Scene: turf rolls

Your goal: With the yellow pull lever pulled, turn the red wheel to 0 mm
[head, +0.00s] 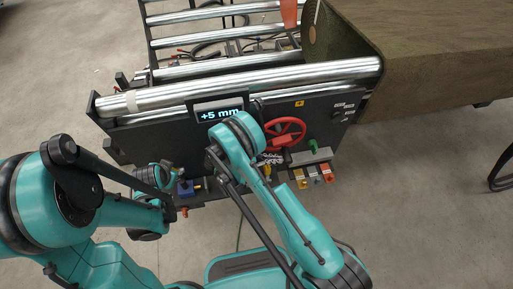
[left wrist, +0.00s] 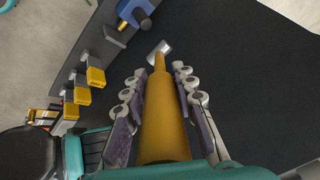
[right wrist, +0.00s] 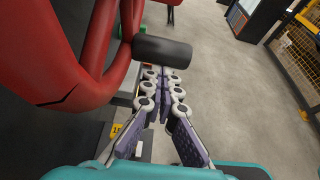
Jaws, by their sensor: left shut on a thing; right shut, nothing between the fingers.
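The red wheel (head: 287,131) is on the front panel of the machine. In the right wrist view the wheel (right wrist: 85,65) fills the upper left, and its black handle (right wrist: 162,52) stands right at my fingertips. My right gripper (right wrist: 161,78) is shut and empty there; I cannot tell if it touches the handle. My left gripper (left wrist: 158,78) is shut around the yellow pull lever (left wrist: 165,120). In the head view my arm hides the lever. The display (head: 219,113) reads +5 mm.
A blue knob (left wrist: 134,12) sits beyond the lever in the left wrist view, with several yellow-tipped parts (left wrist: 95,77) to its left. Yellow, grey and orange switches (head: 314,173) and a green knob (head: 313,146) lie below the wheel. Metal rollers (head: 240,84) run behind the display.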

